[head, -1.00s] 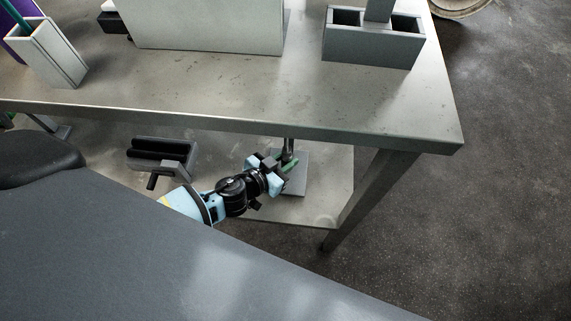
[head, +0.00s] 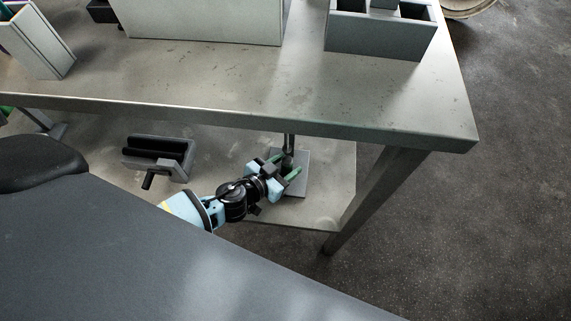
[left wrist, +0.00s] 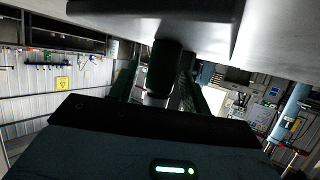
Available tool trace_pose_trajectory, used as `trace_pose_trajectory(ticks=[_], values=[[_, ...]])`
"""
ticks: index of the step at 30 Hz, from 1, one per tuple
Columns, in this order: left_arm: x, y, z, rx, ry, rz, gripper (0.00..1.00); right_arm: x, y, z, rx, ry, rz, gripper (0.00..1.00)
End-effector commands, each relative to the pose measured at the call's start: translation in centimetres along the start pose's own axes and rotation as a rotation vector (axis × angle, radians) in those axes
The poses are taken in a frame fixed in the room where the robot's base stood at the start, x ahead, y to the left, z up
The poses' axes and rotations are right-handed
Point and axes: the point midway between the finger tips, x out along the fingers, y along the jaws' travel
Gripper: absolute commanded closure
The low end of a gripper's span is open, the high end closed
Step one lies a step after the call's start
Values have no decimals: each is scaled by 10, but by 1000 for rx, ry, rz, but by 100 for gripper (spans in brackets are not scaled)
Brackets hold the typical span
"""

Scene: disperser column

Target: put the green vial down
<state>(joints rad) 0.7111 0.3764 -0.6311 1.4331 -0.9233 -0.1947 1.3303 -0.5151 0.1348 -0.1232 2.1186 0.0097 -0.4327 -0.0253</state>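My left gripper (head: 284,168) is at the stand on the lower shelf, under the tabletop. Its two green fingers are spread apart, one on each side of a dark upright shape at the stand. In the left wrist view, a dark green cylinder with a pale lower end, which looks like the green vial (left wrist: 163,70), stands upright between the fingers. A narrow gap shows beside the left finger; contact with the right one is unclear. The stand has a dark post (head: 289,143) and a flat grey base plate (head: 302,160). The vial's underside is hidden. My right gripper is not in view.
The tabletop (head: 200,95) overhangs the gripper closely. A dark grey slotted holder with a handle (head: 178,168) is on the lower shelf (head: 335,180) to the left. A table leg (head: 365,200) stands to the right. Grey boxes (head: 380,35) are on top.

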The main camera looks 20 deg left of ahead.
Motion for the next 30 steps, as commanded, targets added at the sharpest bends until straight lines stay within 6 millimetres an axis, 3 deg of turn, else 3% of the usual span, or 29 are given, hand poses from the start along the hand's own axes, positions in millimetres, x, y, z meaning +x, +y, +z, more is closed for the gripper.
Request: trace_pose_trajectory(ticks=[8, 24, 30], values=[[-5, 0, -3, 2, -1, 1, 53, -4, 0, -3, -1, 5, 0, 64], [-94, 0, -4, 0, 0, 0, 53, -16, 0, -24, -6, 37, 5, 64], [-114, 0, -3, -1, 0, 0, 53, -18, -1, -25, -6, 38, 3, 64]])
